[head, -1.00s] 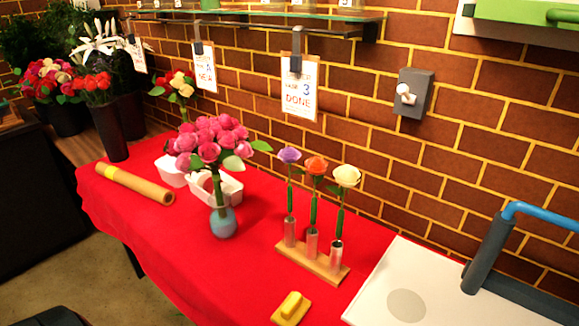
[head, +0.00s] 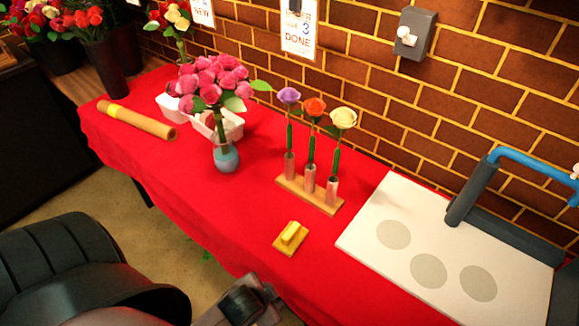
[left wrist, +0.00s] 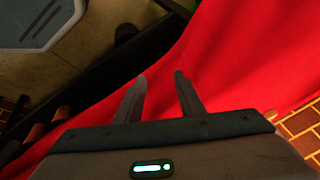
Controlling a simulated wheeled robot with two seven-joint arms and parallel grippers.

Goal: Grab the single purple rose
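The purple rose (head: 289,96) stands upright in the leftmost tube of a small wooden stand on the red table. An orange-red rose (head: 314,107) and a cream rose (head: 343,118) stand in the other two tubes of the stand (head: 318,201). My left arm comes in at the bottom left of the head view, well short of the roses. In the left wrist view my left gripper (left wrist: 161,92) has its two fingers apart with nothing between them, near the red cloth. My right gripper is not in view.
A blue vase (head: 226,157) with pink roses stands left of the stand, by white cartons (head: 233,125). A yellow block (head: 290,234) lies in front. A bamboo tube (head: 140,122) lies at left. A white board (head: 430,215) and blue-handled device (head: 530,182) are right.

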